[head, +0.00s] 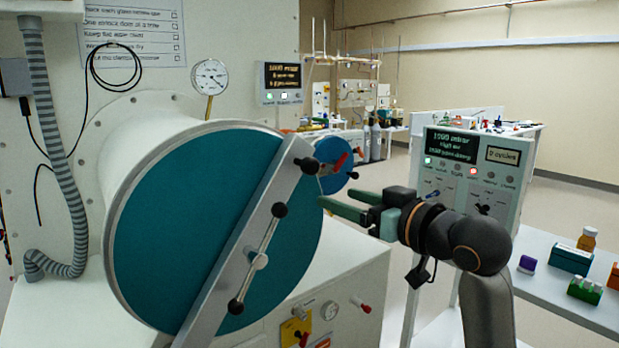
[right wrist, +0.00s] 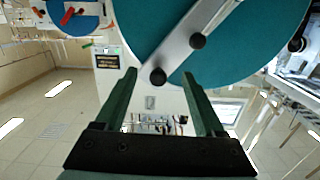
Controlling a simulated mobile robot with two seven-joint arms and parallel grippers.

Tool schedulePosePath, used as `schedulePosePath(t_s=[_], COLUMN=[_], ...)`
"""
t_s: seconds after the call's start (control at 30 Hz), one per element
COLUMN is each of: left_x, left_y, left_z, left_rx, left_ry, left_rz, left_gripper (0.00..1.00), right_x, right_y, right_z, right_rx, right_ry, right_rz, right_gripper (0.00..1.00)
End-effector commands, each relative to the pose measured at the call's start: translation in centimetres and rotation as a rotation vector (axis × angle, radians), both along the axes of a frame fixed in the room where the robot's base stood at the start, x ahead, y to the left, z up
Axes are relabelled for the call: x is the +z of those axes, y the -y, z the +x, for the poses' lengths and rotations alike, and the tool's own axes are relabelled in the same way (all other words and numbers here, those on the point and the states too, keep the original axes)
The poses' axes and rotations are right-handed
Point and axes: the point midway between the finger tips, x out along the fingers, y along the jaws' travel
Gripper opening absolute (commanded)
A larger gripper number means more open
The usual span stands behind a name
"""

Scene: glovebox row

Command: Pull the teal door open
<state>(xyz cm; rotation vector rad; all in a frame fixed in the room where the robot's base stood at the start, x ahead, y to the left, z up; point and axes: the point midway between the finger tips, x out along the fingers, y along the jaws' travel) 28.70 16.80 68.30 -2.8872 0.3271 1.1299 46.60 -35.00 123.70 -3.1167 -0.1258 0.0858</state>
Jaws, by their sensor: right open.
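The round teal door (head: 180,225) closes the end of a big white cylinder in the head view, and I see no gap at its rim. A grey bar (head: 238,240) crosses it at a slant, carrying a thin metal handle (head: 268,235) with black knobs. My right gripper (head: 335,197) is open and empty, to the right of the door, fingers pointing left towards it. In the right wrist view, the teal door (right wrist: 235,60) fills the top, and one black knob (right wrist: 158,76) appears between the open fingertips (right wrist: 160,74); contact cannot be told. My left gripper is out of view.
A control panel (head: 470,175) stands behind my right arm. A white table (head: 560,275) with small boxes and bottles is at the right. A ribbed hose (head: 70,200) hangs at the left.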

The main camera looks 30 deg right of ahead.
Motion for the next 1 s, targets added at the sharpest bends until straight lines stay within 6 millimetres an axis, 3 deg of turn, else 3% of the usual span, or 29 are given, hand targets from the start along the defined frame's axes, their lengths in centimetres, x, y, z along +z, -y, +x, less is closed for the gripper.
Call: schedulePosePath(t_s=[0.1, 0.27, 0.8, 1.0], left_x=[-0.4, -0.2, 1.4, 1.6], left_y=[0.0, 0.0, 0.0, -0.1], left_z=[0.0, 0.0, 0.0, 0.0], left_rx=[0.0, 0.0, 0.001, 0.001], left_ry=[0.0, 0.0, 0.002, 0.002], left_rz=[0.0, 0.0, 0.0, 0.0], left_gripper=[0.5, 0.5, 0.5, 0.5], right_x=[2.6, 3.5, 3.5, 3.4], right_y=[0.2, 0.3, -0.6, -0.7], right_z=[-1.8, -2.0, 7.8, 9.7], right_rx=[-0.002, -0.001, 0.0, -0.001], right_ry=[0.046, 0.057, 0.053, 0.056], right_rz=[-0.014, -0.018, -0.016, -0.018], right_gripper=[0.71, 0.71, 0.71, 0.71])
